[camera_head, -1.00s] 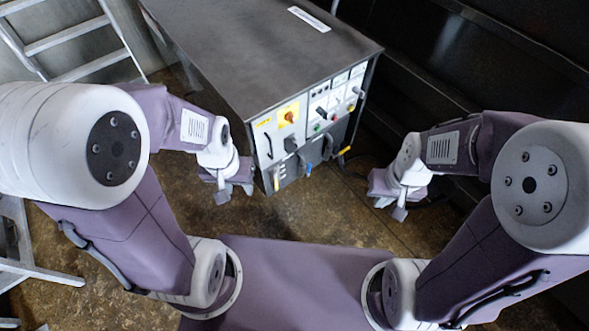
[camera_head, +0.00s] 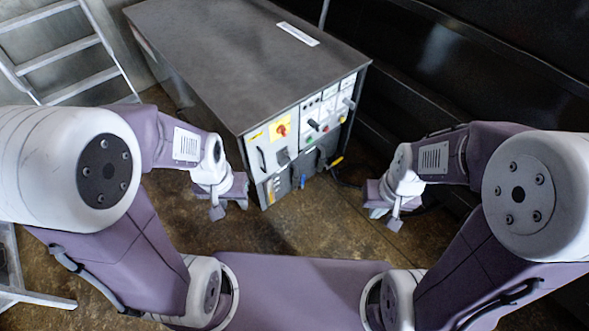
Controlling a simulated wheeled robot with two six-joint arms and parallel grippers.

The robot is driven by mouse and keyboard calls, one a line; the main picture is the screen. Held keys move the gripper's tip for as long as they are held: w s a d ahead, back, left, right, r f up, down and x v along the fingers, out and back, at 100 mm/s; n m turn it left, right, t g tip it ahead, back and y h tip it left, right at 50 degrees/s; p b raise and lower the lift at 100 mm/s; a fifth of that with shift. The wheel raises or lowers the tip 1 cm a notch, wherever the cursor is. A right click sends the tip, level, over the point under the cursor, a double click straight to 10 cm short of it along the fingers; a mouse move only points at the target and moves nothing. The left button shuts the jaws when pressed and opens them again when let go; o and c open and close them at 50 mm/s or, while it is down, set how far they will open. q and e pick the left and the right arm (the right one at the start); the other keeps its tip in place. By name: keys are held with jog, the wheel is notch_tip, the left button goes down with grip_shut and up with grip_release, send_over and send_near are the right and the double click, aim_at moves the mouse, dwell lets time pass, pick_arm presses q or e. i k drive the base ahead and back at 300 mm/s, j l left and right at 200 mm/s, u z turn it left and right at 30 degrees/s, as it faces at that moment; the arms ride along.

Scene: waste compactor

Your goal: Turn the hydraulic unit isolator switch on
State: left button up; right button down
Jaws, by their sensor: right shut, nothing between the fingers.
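The hydraulic unit is a grey metal cabinet (camera_head: 235,55) whose control panel faces me. A red rotary switch on a yellow plate (camera_head: 281,129) sits at the panel's upper left and looks like the isolator switch; its setting is too small to read. My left gripper (camera_head: 230,208) hangs just left of the cabinet's front corner, apart from the panel; its finger gap is not clear. My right gripper (camera_head: 389,219) is shut and empty, to the right of the panel and apart from it.
The panel also bears black handles and knobs (camera_head: 313,125), and a yellow-handled part (camera_head: 337,162) at its right edge. A ladder (camera_head: 62,50) stands at the left. Dark machinery walls (camera_head: 470,60) close the right side. Brown floor (camera_head: 300,232) lies clear before the cabinet.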

aim_at(282, 130)
jog(key=l+u, duration=0.45)
jog(key=i+l+u, duration=0.1)
jog(key=l+u, duration=0.15)
jog(key=u, duration=0.2)
jog(key=l+u, duration=0.45)
jog(key=k+j, duration=0.05)
jog(key=j, duration=0.05)
